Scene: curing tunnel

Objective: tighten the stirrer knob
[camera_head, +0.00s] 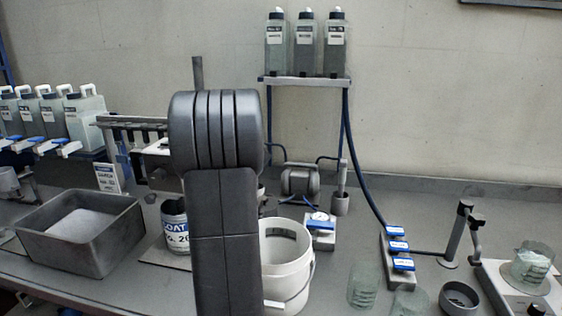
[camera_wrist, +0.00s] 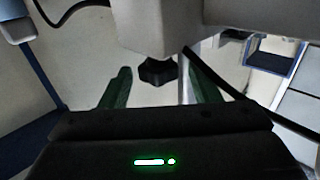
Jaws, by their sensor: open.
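In the wrist view a dark lobed knob (camera_wrist: 157,71) sits on the end of a grey block (camera_wrist: 145,28). I take it for the stirrer knob. My gripper (camera_wrist: 158,74) is open, with one dark green finger on each side of the knob in the picture. A gap shows between the knob and each finger, and nothing is held. I cannot tell whether the knob is level with the fingertips or beyond them. In the head view my arm fills the middle and hides my gripper and the knob.
A white bucket (camera_head: 296,268), a grey bin (camera_head: 104,258) and a labelled can (camera_head: 174,222) stand around my arm. Bottles on a rack (camera_head: 304,80) are behind it. Glass beakers (camera_head: 364,287) and a hot plate (camera_head: 497,288) are at right. A dark cable crosses the wrist view.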

